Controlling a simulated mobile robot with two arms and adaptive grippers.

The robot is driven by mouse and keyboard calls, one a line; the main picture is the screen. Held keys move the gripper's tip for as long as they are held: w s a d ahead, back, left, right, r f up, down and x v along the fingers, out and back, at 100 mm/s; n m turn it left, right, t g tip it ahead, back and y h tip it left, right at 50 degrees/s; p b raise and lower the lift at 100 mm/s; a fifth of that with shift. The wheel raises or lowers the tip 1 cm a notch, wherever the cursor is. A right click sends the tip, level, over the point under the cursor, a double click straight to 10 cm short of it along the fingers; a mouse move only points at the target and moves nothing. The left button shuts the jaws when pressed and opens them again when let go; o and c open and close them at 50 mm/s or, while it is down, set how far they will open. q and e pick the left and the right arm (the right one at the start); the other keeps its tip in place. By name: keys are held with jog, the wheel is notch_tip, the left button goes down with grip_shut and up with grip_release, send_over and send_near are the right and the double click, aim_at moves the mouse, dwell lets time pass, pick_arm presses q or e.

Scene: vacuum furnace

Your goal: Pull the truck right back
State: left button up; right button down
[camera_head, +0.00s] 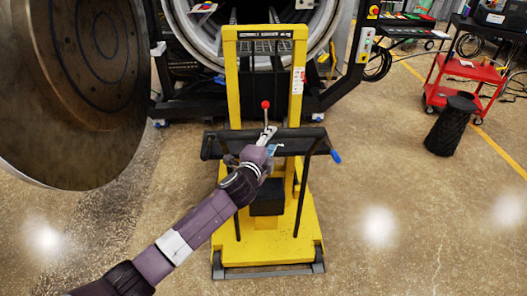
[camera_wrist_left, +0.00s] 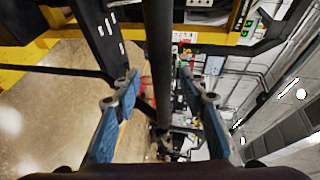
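The yellow lift truck (camera_head: 241,90) stands upright in the middle of the head view, its wide base towards me. A black handle bar (camera_head: 305,142) with a blue end grip (camera_head: 336,156) crosses its front, and a lever with a red knob (camera_head: 265,104) rises above it. My left gripper (camera_head: 270,145) is at the middle of this bar. In the left wrist view, the blue-padded fingers of my left gripper (camera_wrist_left: 159,78) are spread on either side of a dark bar (camera_wrist_left: 159,40), with gaps visible on both sides. My right gripper is not in view.
A round furnace opening (camera_head: 335,14) is behind the truck. The big round furnace door (camera_head: 85,90) hangs open at the left, near my left arm. A red cart (camera_head: 465,70) and a black ribbed bin (camera_head: 450,125) stand at the right. The floor (camera_head: 400,190) around the truck's front is clear.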

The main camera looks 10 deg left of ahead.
pick_arm(q)
jog(key=v, duration=0.8)
jog(key=shift+s, duration=0.3)
jog(key=s+a+f+n+g+y+b, duration=0.1)
jog(key=s+a+f+n+g, duration=0.1)
jog(key=f, duration=0.8)
jog(key=s+a+f+n+g, duration=0.2)
jog(key=f, duration=0.9)
jog(key=s+a+f+n+g+b, duration=0.1)
jog(key=s+a+f+n+g, duration=0.1)
jog(key=s+f, duration=0.65)
jog(key=s+a+f+n+g, duration=0.2)
jog(key=s+f, duration=0.3)
jog(key=f, duration=0.7)
jog(key=s+a+f+n+g+y+b, duration=0.1)
jog(key=s+f+n+g, duration=0.1)
jog(key=s+f, duration=0.7)
jog(key=s+a+f+n+g, duration=0.1)
jog(key=s+f+n+g, duration=0.15)
jog(key=s+f, duration=0.6)
jog(key=s+f+n+g, duration=0.1)
jog(key=s+f+n, duration=0.1)
jog(key=s, duration=0.9)
jog(key=s+f+n+g, duration=0.1)
jog(key=s, duration=1.1)
jog(key=shift+s+d+f+n+b, duration=0.3)
jog(key=shift+d+f+n, duration=0.1)
jog(key=shift+d, duration=0.1)
jog(key=shift+c, duration=0.2)
